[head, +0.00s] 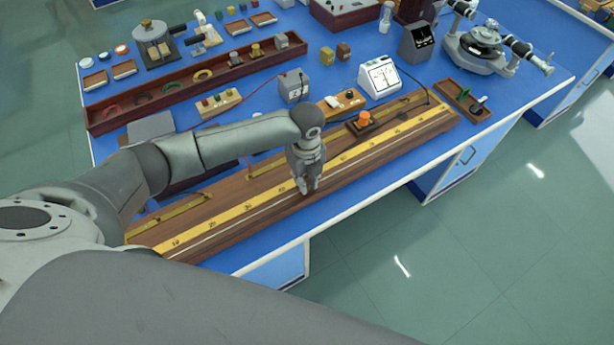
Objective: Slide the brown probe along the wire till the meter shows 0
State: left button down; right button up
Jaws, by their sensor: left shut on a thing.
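My left gripper (307,187) points down over the long wooden wire board (222,202), near the middle of its front part. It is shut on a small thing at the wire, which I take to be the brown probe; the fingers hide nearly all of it. The thin wire runs along the board beside the yellow scale (250,205). The white meter (380,78) stands behind the board's right half. Its dial faces me, but its needle reading is too small to tell. My right gripper is not in view.
A block with an orange knob (364,119) sits on the board, right of my gripper. A grey box (294,87) and a dark red tray (190,88) stand behind. A small wooden tray (462,100) is beyond the board's right end. The bench front edge is close.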

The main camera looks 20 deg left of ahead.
pick_arm(q)
jog(key=shift+s+f, duration=0.35)
dwell(2.8)
dwell(1.2)
jog(key=c, duration=1.8)
grip_release()
jog(key=o, duration=0.5)
jog(key=shift+w, duration=0.25)
jog(key=shift+r, duration=0.1)
jog(key=shift+r, duration=0.15)
notch_tip(320, 180, up, 12)
